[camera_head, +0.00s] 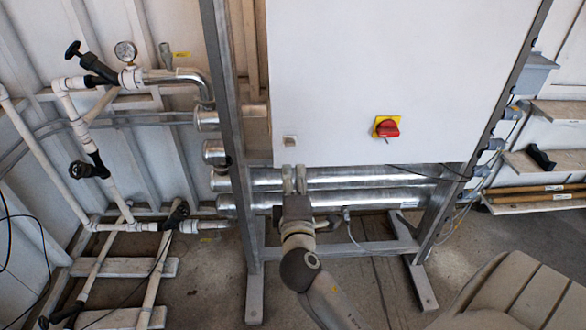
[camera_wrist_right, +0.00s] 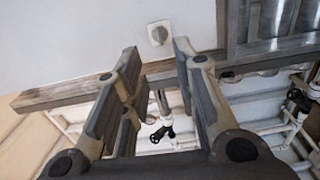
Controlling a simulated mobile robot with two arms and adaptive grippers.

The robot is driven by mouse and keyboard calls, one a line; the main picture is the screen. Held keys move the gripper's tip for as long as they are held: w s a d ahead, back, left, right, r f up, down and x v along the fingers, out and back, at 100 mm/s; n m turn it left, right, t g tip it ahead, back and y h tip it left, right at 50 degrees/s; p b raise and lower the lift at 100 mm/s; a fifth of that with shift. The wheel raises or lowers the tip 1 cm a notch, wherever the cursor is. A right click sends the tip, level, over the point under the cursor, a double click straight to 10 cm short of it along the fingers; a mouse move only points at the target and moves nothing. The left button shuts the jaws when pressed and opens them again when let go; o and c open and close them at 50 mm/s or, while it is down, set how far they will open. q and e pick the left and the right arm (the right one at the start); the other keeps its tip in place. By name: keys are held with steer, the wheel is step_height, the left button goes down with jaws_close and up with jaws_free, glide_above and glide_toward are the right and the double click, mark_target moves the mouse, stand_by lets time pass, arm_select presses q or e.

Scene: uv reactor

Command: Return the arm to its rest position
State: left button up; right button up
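My right arm comes in from the bottom of the head view. Its gripper (camera_head: 294,175) points away from me, just below the lower edge of the white cabinet (camera_head: 350,70) and in front of the metal tubes (camera_head: 370,178). In the right wrist view the two fingers of this gripper (camera_wrist_right: 158,52) stand apart with nothing between them. A small square switch (camera_head: 290,141) on the cabinet lies just above the fingertips; it also shows in the wrist view (camera_wrist_right: 158,33). My left gripper is not in view.
A red rotary switch on a yellow plate (camera_head: 387,127) is on the cabinet. A grey metal frame post (camera_head: 226,120) stands left of my gripper. White pipes with black valves (camera_head: 88,170) and a gauge (camera_head: 125,52) are at left. Wooden shelves (camera_head: 545,160) are at right. Some floor shows below.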

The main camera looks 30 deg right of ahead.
steer(key=shift+s+a, duration=0.15)
steer(key=shift+s, duration=0.1)
stand_by(0.4)
steer(key=a+f+g+y, duration=0.2)
steer(key=a+f+y, duration=0.1)
steer(key=f, duration=0.8)
steer(key=a+f+g+y, duration=0.1)
steer(key=a+f+y, duration=0.1)
steer(key=f, duration=1)
steer(key=s+a+f+m+g+y, duration=0.15)
steer(key=s+f, duration=0.25)
steer(key=f, duration=0.4)
steer(key=s+a+f+g+y, duration=0.15)
steer(key=s+f, duration=0.25)
steer(key=f, duration=0.5)
steer(key=s+a+f+m+g+y, duration=0.1)
steer(key=s+f+m+g, duration=0.25)
steer(key=s+f, duration=1)
steer(key=s+f+m+g, duration=0.2)
steer(key=s+f, duration=0.1)
steer(key=s, duration=0.7)
steer(key=s+d+f+m+g, duration=0.1)
steer(key=s+f, duration=0.3)
steer(key=s, duration=0.6)
steer(key=shift+s+f+m+g+y, duration=0.15)
steer(key=shift+s+m+g+y, duration=0.15)
steer(key=shift+m+g, duration=0.45)
